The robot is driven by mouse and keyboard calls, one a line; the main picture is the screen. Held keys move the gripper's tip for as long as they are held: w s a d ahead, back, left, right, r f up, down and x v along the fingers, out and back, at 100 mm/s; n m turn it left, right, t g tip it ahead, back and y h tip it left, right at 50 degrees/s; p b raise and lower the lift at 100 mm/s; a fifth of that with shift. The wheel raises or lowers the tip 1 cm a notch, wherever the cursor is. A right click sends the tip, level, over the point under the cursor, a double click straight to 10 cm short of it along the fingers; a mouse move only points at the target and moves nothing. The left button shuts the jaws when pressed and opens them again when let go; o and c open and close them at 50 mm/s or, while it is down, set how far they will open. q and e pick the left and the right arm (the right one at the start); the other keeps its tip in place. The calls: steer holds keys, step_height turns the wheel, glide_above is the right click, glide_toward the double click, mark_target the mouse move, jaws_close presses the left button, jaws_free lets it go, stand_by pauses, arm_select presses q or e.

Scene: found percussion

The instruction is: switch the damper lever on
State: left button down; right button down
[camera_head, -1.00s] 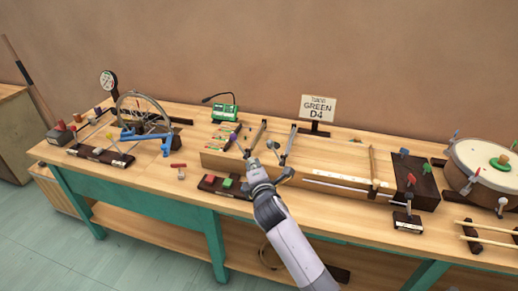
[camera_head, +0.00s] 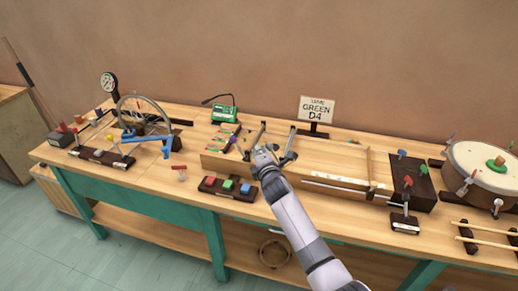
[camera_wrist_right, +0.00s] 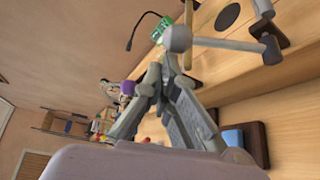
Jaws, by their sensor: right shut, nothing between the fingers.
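My right gripper (camera_head: 264,150) is shut and empty over the left part of the long wooden box. In the right wrist view its closed fingers (camera_wrist_right: 158,80) are beside a grey ball-ended lever (camera_wrist_right: 177,38), which looks close to the fingertips; whether they touch I cannot tell. In the head view a dark upright lever (camera_head: 257,134) stands just left of the gripper and another dark lever (camera_head: 289,146) just right of it. No label shows which one is the damper lever, nor its setting. My left gripper is not in view.
A block with red, green and blue buttons (camera_head: 228,188) sits at the bench front, below the gripper. A sign (camera_head: 316,110) stands behind. A drum (camera_head: 485,165) and a dark lever box (camera_head: 411,180) are to the right, a wheel device (camera_head: 143,115) to the left.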

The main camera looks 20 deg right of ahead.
steer(key=shift+w+a+f, duration=0.1)
stand_by(0.3)
steer(key=shift+d+r+b, duration=0.25)
steer(key=shift+b, duration=0.05)
steer(key=shift+s+d+r+m+t, duration=0.15)
steer(key=shift+s+m+t, duration=0.15)
steer(key=shift+m, duration=0.2)
steer(key=shift+d+b, duration=0.1)
steer(key=shift+b, duration=0.2)
steer(key=s+d+r+m+t+h+b, duration=0.1)
steer(key=s+d+m+t+h+b, duration=0.1)
steer(key=s+d+m+t+b, duration=0.2)
steer(key=shift+s+d+r+m+b, duration=0.3)
steer(key=shift+s+d+m+b, duration=0.25)
steer(key=shift+d+m+b, duration=1.75)
steer(key=shift+a+m+b, duration=0.4)
steer(key=shift+a+b, duration=0.15)
steer(key=shift+b, duration=0.1)
